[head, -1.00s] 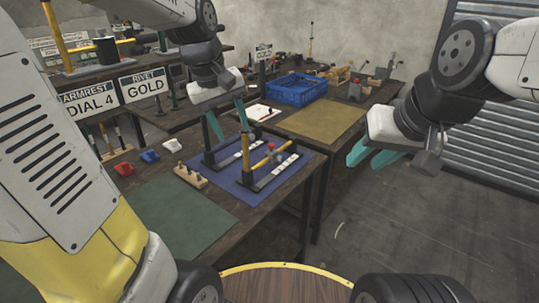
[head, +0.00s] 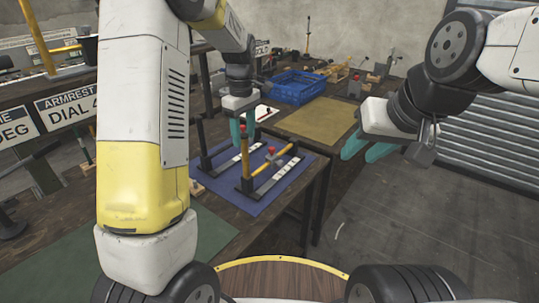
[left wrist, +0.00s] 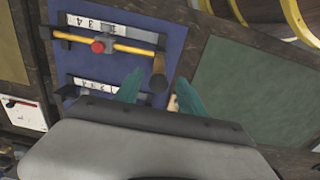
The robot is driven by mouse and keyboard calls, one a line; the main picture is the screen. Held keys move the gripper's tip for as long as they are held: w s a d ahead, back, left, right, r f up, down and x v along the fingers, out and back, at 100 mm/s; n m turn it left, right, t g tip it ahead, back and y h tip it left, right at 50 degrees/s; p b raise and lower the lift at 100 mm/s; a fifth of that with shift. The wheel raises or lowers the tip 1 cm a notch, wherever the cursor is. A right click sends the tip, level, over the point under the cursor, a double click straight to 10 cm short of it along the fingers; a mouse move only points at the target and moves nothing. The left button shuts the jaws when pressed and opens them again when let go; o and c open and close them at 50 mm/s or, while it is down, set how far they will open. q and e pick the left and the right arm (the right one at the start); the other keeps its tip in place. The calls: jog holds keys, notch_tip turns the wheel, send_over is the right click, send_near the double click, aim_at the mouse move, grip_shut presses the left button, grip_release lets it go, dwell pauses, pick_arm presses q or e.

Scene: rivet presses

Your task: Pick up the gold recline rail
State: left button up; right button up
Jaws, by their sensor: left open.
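A yellow bar with a red knob (head: 272,150) lies across the fixtures to the right. My right gripper (head: 366,150) is open and empty over the floor.
White number strips (head: 283,175) lie on the fixtures. A blue crate (head: 298,88) and a tan mat (head: 318,120) are on the table behind. A green mat (left wrist: 250,90) lies beside the blue one. My left arm hides part of the table and signs.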

aim_at(245, 154)
pick_arm(q)
jog(key=shift+w+a+f, duration=0.1)
jog(key=shift+a+f, duration=0.05)
jog(key=shift+f, duration=0.1)
notch_tip(245, 154, down, 8)
jog(key=shift+w+r, duration=0.1)
jog(key=shift+r, duration=0.15)
grip_shut()
jog(key=shift+r, duration=0.1)
dwell(1.2)
